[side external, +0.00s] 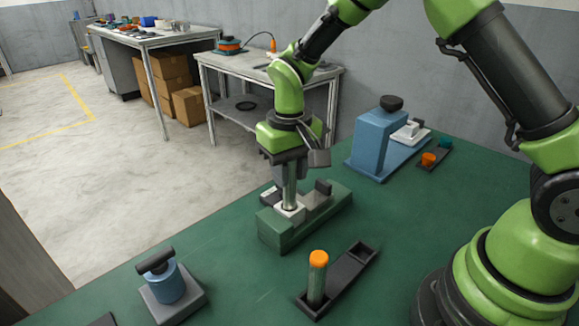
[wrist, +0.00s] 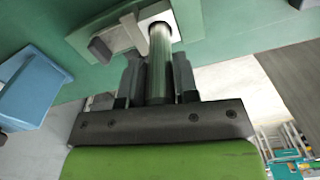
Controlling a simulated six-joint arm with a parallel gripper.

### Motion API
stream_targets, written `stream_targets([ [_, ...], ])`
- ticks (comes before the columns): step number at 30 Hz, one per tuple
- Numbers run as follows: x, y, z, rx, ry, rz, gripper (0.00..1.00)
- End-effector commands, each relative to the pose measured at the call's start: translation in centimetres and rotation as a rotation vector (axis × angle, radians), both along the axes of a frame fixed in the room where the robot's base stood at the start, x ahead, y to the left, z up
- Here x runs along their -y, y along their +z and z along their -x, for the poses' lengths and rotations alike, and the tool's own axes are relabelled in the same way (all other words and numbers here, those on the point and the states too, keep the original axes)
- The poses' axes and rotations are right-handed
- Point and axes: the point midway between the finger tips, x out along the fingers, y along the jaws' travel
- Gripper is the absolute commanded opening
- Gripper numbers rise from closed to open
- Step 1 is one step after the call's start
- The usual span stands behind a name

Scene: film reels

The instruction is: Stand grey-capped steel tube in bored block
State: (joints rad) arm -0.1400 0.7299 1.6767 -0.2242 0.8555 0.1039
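The steel tube (side external: 290,190) stands upright below my gripper. Its lower end is at the dark bore of the pale block (side external: 287,213) on a green base (side external: 283,236); how deep it sits I cannot tell. Its upper end and cap are hidden by my gripper. In the wrist view my gripper (wrist: 158,82) has one finger on each side of the tube (wrist: 160,50), close against it, and looks shut on it. The tube's far end meets the pale block (wrist: 146,20) there.
An orange-capped tube (side external: 318,273) stands in a black holder (side external: 346,272) in front. A blue fixture (side external: 377,145) stands behind right, near small orange and teal-capped pieces (side external: 430,158). A blue cylinder with a black handle (side external: 167,283) sits front left. The green table between is clear.

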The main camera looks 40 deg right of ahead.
Motion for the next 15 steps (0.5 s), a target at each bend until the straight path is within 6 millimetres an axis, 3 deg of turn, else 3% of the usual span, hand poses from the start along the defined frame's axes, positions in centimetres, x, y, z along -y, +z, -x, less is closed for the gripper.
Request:
stream_targets([
  [9, 0.0, 0.1, 0.0, 0.000, 0.000, 0.000, 0.36],
  [15, 0.0, 1.5, -0.1, 0.004, 0.001, 0.000, 0.36],
])
